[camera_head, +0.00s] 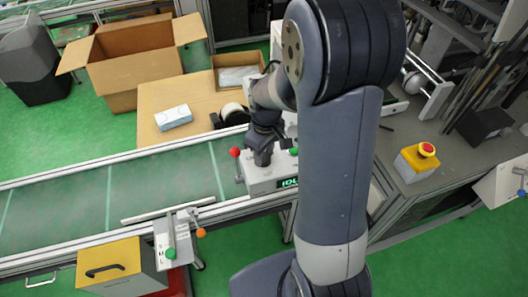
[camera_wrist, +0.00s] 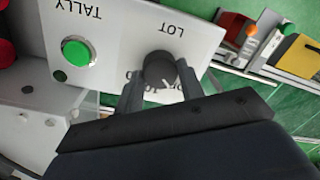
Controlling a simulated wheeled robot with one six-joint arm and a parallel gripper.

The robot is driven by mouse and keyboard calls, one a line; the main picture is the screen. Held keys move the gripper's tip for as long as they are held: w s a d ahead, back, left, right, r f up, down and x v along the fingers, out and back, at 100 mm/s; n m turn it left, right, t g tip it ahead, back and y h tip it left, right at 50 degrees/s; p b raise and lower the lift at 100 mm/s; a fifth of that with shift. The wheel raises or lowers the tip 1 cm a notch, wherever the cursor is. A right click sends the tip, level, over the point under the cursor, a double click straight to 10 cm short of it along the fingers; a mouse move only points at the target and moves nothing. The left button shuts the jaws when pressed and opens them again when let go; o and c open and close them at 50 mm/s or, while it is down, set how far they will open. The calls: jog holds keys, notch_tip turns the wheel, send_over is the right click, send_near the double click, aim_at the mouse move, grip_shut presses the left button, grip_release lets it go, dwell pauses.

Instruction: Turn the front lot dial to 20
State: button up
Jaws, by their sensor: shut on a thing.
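The front lot dial (camera_wrist: 160,68) is a round black knob on a white panel (camera_wrist: 112,32) marked LOT, seen in the wrist view. My gripper (camera_wrist: 160,88) reaches it from below, with one finger on each side, and is shut on the dial. The scale numbers below the dial are mostly hidden by the fingers, so its setting cannot be read. In the head view my gripper (camera_head: 263,155) is over the grey control box (camera_head: 268,180), largely hidden behind my arm.
A green TALLY button (camera_wrist: 77,52) is left of the dial. A red-knobbed lever (camera_head: 236,153) stands at the box's left. The conveyor (camera_head: 150,190) runs leftward, with a guide bar and size selector (camera_head: 176,240) nearby. A yellow emergency-stop box (camera_head: 416,160) sits right.

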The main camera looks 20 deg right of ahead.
jog(key=shift+m, duration=0.4)
jog(key=m, duration=0.3)
jog(key=shift+m+b, duration=0.3)
jog(key=shift+m, duration=0.1)
jog(key=m, duration=0.5)
jog(key=shift+t, duration=0.3)
jog(key=m, duration=0.5)
jog(key=shift+m+b, duration=0.3)
jog(key=shift+m, duration=0.1)
jog(key=shift+s+m, duration=0.1)
jog(key=shift+m, duration=2.2)
jog(key=o, duration=1)
jog(key=shift+r, duration=0.1)
